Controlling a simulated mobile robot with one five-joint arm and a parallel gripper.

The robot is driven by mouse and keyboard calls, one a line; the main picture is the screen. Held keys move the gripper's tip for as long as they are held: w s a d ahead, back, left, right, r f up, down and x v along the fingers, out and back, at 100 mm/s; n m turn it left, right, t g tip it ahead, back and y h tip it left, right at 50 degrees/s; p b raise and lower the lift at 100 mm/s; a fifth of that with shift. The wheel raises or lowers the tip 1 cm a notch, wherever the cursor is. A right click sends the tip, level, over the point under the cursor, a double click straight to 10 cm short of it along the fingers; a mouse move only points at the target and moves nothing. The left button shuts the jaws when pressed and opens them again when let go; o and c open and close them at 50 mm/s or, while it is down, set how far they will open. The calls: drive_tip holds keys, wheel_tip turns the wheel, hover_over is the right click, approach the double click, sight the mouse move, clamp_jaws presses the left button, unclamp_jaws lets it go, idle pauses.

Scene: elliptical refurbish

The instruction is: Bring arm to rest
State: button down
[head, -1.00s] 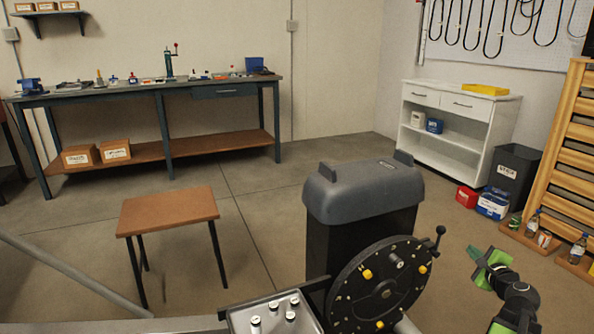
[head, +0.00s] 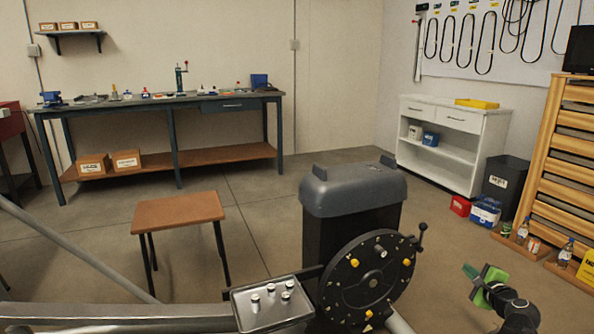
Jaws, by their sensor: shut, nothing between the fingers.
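My gripper (head: 471,271) shows at the lower right of the head view, at the end of my dark arm. It has green parts near its tip, and its fingers are shut with nothing between them. It is held in the air over bare floor, to the right of the black dial wheel (head: 352,290) and apart from it. The lower part of my arm runs out of the bottom of the picture.
A grey-topped dark machine (head: 352,190) stands behind the wheel. A metal tray (head: 243,322) with several small cylinders is at the front. A brown stool (head: 178,210), workbench (head: 160,101), white cabinet (head: 480,165) and wooden rack (head: 572,150) stand around. Floor between machine and cabinet is clear.

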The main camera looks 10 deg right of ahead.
drive_tip(key=w+a+f+n+g+y+p, duration=0.1)
drive_tip(key=w+a+f+n+g+y, duration=0.4)
drive_tip(key=a, duration=0.8)
drive_tip(key=w+a+f+n+y+p, duration=0.2)
drive_tip(key=a+n, duration=0.5)
drive_tip(key=a, duration=0.6)
drive_tip(key=s+a+f+n+g+h+p, duration=0.1)
drive_tip(key=s+a+n+g, duration=0.25)
drive_tip(key=a, duration=0.45)
drive_tip(key=s+a+f+n+g+h+p, duration=0.1)
drive_tip(key=s+a+f+n+g, duration=0.15)
drive_tip(key=a+n, duration=0.35)
drive_tip(key=s+a+f+n+g+h+p, duration=0.1)
drive_tip(key=s+a+n+g, duration=0.25)
drive_tip(key=a, duration=0.55)
wheel_tip(320, 180, up, 38)
drive_tip(key=p, duration=3.8)
drive_tip(key=shift+s, duration=0.4)
drive_tip(key=shift+d, duration=0.1)
